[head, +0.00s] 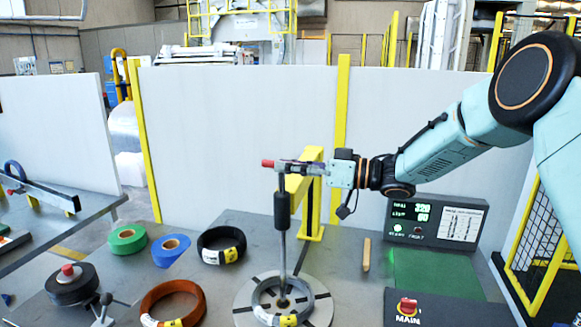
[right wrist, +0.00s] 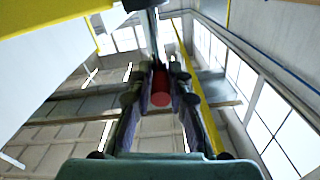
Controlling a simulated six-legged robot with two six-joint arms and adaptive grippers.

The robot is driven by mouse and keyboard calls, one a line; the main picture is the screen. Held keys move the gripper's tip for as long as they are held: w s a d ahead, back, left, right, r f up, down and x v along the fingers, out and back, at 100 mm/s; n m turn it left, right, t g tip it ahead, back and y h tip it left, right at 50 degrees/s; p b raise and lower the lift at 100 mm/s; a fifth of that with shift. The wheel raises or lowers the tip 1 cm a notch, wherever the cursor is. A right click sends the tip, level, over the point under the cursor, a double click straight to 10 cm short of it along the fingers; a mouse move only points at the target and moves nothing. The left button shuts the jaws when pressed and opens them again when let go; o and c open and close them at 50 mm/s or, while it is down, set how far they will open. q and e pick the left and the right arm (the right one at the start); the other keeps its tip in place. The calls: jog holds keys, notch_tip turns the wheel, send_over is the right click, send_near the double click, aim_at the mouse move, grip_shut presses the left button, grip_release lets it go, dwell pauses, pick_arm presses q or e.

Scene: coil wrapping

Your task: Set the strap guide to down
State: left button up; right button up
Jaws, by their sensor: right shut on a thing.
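The strap guide is an upright grey rod with a dark sleeve (head: 282,210), beside a yellow post and arm (head: 312,200). Its rod reaches down to the middle of a grey coil (head: 262,300) on the round turntable (head: 240,312). A red-tipped handle (head: 267,163) sits at the top of the rod. My right gripper (head: 285,166) comes in from the right and is shut on this handle. In the right wrist view the red handle (right wrist: 161,88) lies between the two fingers. My left gripper is not in view.
A control box with a green display (head: 435,220) and a main switch panel (head: 408,308) stand at the right. A black coil (head: 210,240), green and blue tape rolls (head: 128,240), and an orange coil (head: 190,290) lie left of the turntable. A white partition (head: 230,130) stands behind.

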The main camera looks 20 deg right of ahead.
grip_shut()
jog(key=shift+f, duration=0.1)
notch_tip(320, 180, down, 4)
jog(key=shift+s+f+b, duration=0.15)
jog(key=shift+f+b, duration=0.1)
jog(key=shift+b, duration=0.35)
jog(key=shift+o, duration=2.2)
grip_release()
jog(key=o, duration=0.3)
jog(key=shift+d+r, duration=0.1)
jog(key=shift+d, duration=0.15)
jog(key=shift+a+r, duration=0.1)
jog(key=shift+a, duration=0.05)
